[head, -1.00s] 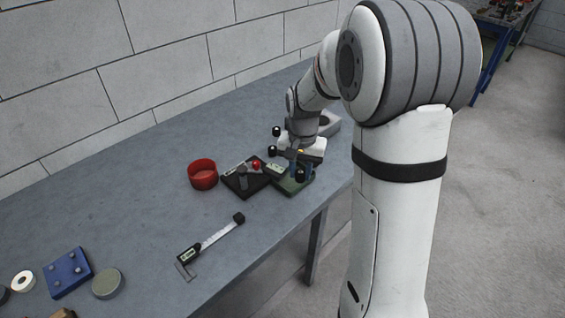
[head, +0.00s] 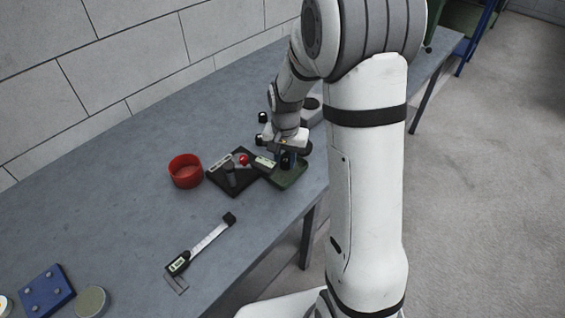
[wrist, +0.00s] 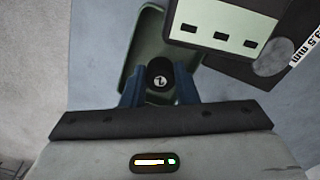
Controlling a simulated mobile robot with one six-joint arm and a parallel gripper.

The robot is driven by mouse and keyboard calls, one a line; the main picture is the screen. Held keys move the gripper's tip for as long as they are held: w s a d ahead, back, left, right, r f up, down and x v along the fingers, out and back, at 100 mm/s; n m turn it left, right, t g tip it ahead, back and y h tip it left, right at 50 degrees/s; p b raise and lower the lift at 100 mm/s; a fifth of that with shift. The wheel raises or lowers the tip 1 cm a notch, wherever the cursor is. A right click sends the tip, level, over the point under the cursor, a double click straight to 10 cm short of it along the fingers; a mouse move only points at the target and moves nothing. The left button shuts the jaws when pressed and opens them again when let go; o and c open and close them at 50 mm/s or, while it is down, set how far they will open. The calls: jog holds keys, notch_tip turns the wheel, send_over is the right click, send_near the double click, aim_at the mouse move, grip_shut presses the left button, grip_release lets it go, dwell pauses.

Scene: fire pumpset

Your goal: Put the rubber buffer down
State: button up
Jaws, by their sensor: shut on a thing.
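The rubber buffer (wrist: 160,74) is a dark round piece with a bright metal centre. It shows in the wrist view between the two blue fingers of my gripper (wrist: 160,88), which is shut on it. A small green tray (wrist: 132,58) lies below and around the buffer in that view. In the head view, my gripper (head: 287,162) points down over the green tray (head: 291,179) near the bench's right edge. The buffer is mostly hidden there by the gripper. I cannot tell whether its underside touches the tray.
A black plate (head: 236,187) with a red-knobbed tool lies just left of the tray, and a red bowl (head: 185,172) stands farther left. A caliper (head: 205,240) lies nearer the front. A blue plate (head: 46,290) is at the lower left. The bench between is clear.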

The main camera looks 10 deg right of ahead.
jog(key=shift+f, duration=0.95)
jog(key=shift+s+r, duration=0.1)
jog(key=o, duration=0.8)
jog(key=shift+c, duration=0.2)
